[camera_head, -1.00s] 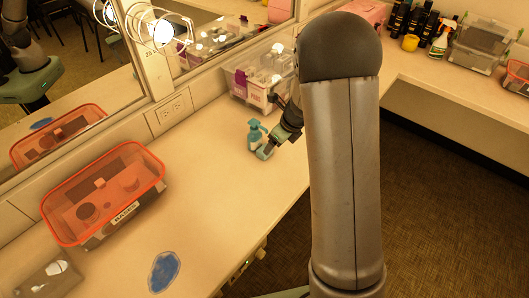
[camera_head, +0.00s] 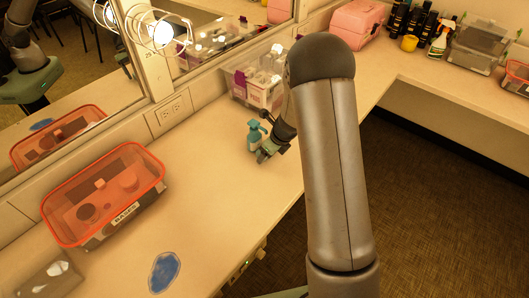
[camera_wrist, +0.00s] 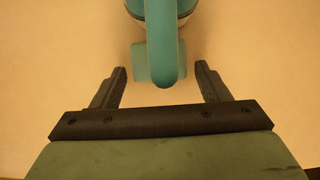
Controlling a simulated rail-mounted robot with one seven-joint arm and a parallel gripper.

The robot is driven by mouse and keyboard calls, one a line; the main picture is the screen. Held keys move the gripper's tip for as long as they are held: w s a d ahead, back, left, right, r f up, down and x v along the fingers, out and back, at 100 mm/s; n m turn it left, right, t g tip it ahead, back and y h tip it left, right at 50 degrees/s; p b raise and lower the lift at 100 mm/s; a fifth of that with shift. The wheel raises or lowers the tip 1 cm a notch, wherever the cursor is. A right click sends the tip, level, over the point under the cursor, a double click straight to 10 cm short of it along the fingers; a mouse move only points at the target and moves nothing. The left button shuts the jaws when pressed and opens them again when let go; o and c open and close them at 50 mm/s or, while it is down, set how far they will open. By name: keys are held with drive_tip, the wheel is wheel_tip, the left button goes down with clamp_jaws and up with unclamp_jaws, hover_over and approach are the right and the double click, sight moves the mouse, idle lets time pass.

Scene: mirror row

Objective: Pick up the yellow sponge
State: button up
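I cannot make out a yellow sponge in either view. My gripper (camera_head: 264,156) is low over the counter, right beside a teal pump bottle (camera_head: 254,137). In the wrist view my gripper (camera_wrist: 161,82) is open, its two dark fingers apart with nothing clamped between them. The teal pump bottle (camera_wrist: 166,45) is at the top centre there, its spout pointing towards the gap between the fingers. A small blue-green block (camera_wrist: 142,62) shows under the spout, partly hidden by it. Whether it touches the bottle I cannot tell.
An orange-rimmed bin (camera_head: 105,195) and a flat blue patch (camera_head: 164,271) are on the left counter (camera_head: 215,205). A clear bin (camera_head: 258,90) stands behind the bottle. A pink case (camera_head: 357,22), dark bottles and a small yellow cylinder (camera_head: 409,43) are farther back. Mirrors line the wall.

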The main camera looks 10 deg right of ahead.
drive_tip(key=c, duration=0.8)
drive_tip(key=shift+r, duration=0.45)
wheel_tip(320, 180, up, 2)
drive_tip(key=shift+r, duration=0.15)
drive_tip(key=s+d+r, duration=0.2)
drive_tip(key=s+r, duration=0.7)
drive_tip(key=s, duration=0.4)
drive_tip(key=shift+s+d+r, duration=0.2)
drive_tip(key=shift+s+r, duration=0.2)
